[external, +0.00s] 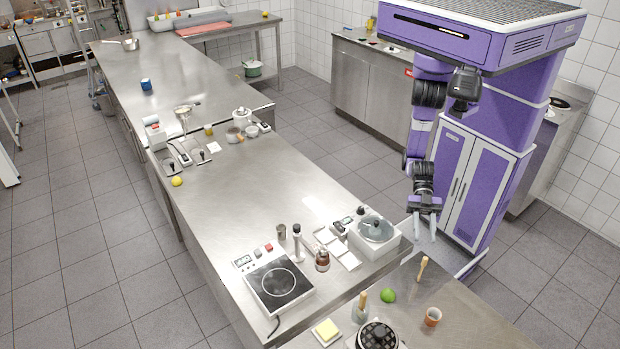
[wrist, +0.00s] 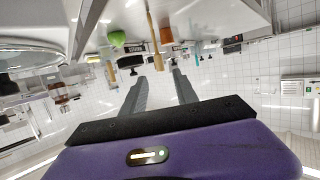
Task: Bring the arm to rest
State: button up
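My arm hangs down from the purple body, bent at its joints. My gripper (external: 424,226) is at its lower end, fingers pointing down, just off the right end of the long steel counter (external: 245,210). In the wrist view my gripper (wrist: 160,88) shows two grey fingers set apart, with nothing between them. The fingers touch no object that I can see.
A white pot-like appliance (external: 375,240) stands on the counter edge left of my gripper. The nearer counter (external: 480,325) holds a wooden-handled tool (external: 422,268), a green lime (external: 388,295) and an orange cup (external: 432,316).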

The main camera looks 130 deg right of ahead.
jog(key=shift+r, duration=0.1)
dwell(0.4)
jog(key=s+d+m+t+h, duration=0.2)
jog(key=d+m+t+h, duration=0.3)
jog(key=d, duration=1.1)
jog(key=s+d+f+m+h, duration=0.2)
jog(key=s+d+f, duration=0.1)
jog(key=s+d, duration=0.4)
jog(key=s+d+f+m+h, duration=0.2)
jog(key=s+d+f+h, duration=0.1)
jog(key=s+d, duration=0.4)
jog(key=shift+d+g, duration=0.3)
jog(key=shift+d, duration=0.1)
jog(key=shift+s+f, duration=0.1)
